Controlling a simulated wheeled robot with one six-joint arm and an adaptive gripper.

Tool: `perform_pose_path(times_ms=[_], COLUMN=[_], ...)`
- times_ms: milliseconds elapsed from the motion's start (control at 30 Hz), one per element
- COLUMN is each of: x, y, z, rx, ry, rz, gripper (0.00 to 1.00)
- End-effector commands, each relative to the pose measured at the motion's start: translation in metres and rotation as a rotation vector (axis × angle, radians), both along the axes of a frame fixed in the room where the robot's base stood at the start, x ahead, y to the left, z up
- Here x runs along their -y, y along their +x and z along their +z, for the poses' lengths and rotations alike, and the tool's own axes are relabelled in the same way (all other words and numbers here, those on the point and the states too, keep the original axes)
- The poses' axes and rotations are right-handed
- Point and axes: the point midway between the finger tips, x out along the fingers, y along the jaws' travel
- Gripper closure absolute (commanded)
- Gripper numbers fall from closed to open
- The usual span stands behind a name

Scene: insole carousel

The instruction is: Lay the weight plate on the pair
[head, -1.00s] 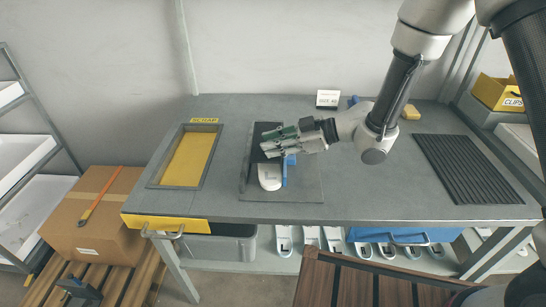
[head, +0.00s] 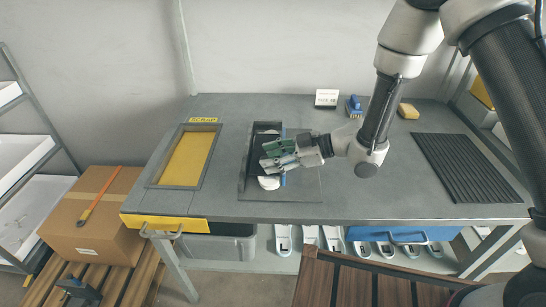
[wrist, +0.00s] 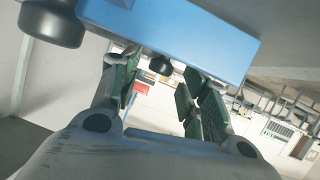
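My gripper (head: 264,157) is over the middle of a dark panel on the bench, its green-padded fingers (wrist: 160,95) spread with a gap between them. A white insole end (head: 268,183) shows below the fingers in the head view. A narrow blue piece (head: 283,181) stands beside it. The wrist view shows a large blue slab (wrist: 190,35) with black knobs close above the fingers; one knob (wrist: 160,65) appears between them, contact unclear. I cannot tell whether this slab is the weight plate. My gripper hides much of the pair.
The dark panel (head: 250,165) lies on the grey bench (head: 225,205). A yellow scrap tray (head: 188,158) is to the left and a ribbed black mat (head: 468,168) to the right. A small sign (head: 327,97), blue brush (head: 354,105) and yellow sponge (head: 409,111) stand at the back.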

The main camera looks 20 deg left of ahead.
Motion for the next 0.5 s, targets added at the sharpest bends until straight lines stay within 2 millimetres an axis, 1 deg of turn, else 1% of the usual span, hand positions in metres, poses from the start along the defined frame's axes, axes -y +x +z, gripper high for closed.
perform_pose_path(times_ms=[267,367,467,500], x=[0.002,0.014,0.033,0.042], y=[0.001,0.003,0.006,0.007], z=[0.003,0.007,0.015,0.019], rx=[0.000,0.000,0.001,0.000], ry=[0.000,0.001,0.001,0.001], rz=[-0.001,-0.004,-0.005,-0.006], gripper=[0.55,0.55,0.55,0.55])
